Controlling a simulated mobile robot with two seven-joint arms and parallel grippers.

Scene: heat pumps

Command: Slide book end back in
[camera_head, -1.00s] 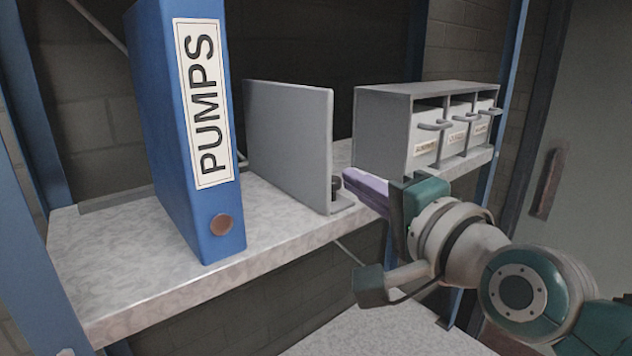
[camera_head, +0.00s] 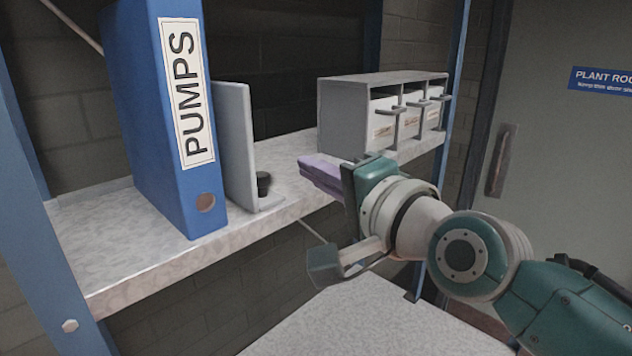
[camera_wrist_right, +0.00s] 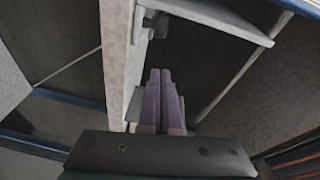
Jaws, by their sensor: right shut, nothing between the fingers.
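The book end is an upright grey metal plate (camera_head: 237,145) standing on the shelf just right of the blue binder (camera_head: 150,120) marked PUMPS. The binder hides part of the plate. A small black knob (camera_head: 263,184) sits at its foot on the right side. My right gripper (camera_head: 320,172) has purple fingers pressed together and empty. It is to the right of the book end, apart from it, near the shelf's front edge. In the right wrist view the closed purple fingers (camera_wrist_right: 160,78) point up the picture. My left gripper is not in view.
The marbled shelf (camera_head: 130,262) has clear room between the book end and a grey drawer unit (camera_head: 343,120) with several handles. Blue uprights (camera_head: 40,230) frame the shelf. A pale surface (camera_head: 350,325) lies below. A door with a sign (camera_head: 602,82) is at right.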

